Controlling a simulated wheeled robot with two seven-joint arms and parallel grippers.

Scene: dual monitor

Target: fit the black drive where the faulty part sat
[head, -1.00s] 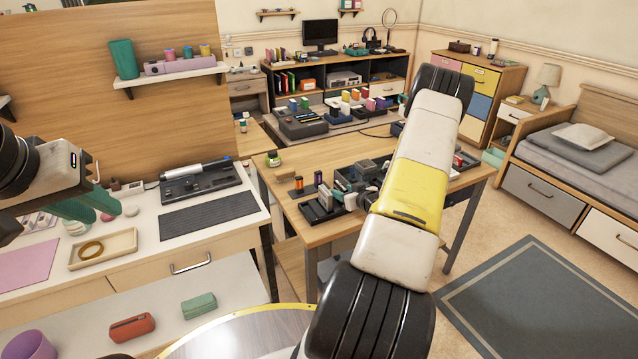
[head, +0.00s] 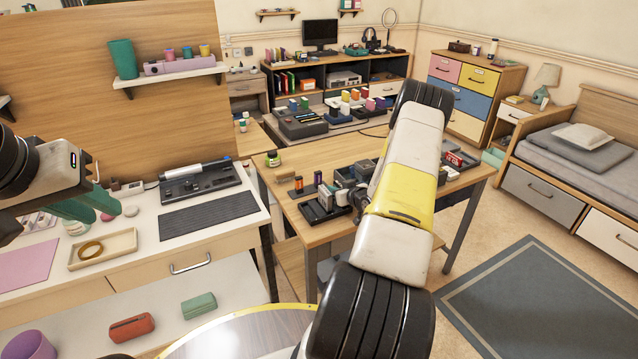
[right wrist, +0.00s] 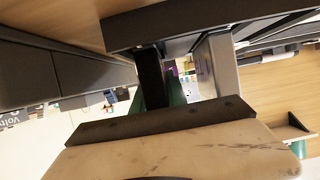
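I cannot pick out the black drive with certainty. On the wooden table in the head view stand a black tray (head: 318,211) and several small dark parts near it. My right gripper (head: 350,192) is low over this group, largely hidden behind my own arm. In the right wrist view, a black bar (right wrist: 150,78) and a grey bar (right wrist: 222,68) stand apart under a dark beam (right wrist: 190,22) close to the camera. Whether anything is gripped is unclear.
An orange-and-black cell (head: 299,184) and a green-capped jar (head: 273,160) stand on the wooden table's left side. A red lettered item (head: 453,158) is at its right. A white desk (head: 140,235) with a tray (head: 103,259) is at left. Floor near the rug (head: 540,300) is clear.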

